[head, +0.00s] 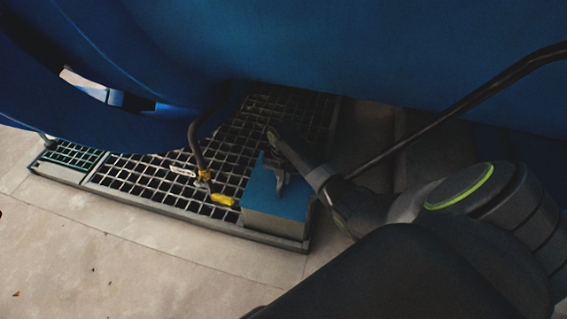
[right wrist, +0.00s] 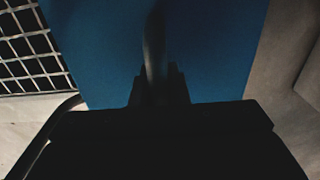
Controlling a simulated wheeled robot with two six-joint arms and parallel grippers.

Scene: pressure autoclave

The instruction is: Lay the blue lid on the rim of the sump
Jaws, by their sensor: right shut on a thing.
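The blue lid (head: 262,190) is a flat blue plate with an upright handle, over a grey box-like body (head: 272,228) that appears to be the sump, at the front right corner of the grating. The lid looks about level; I cannot tell whether it touches the rim all round. My right gripper (head: 281,170) is above the lid, shut on its handle. In the right wrist view the blue lid (right wrist: 105,50) fills the middle, and the handle rises between the dark fingers (right wrist: 157,88). The gripper hides part of the lid. My left gripper is not in view.
A metal grating (head: 150,178) lies left of the lid. A yellow-handled valve (head: 222,199) on a dark pipe stands close beside it. A large blue vessel (head: 300,50) overhangs behind. A dark rod (head: 440,123) slants at right. The pale floor (head: 110,255) in front is clear.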

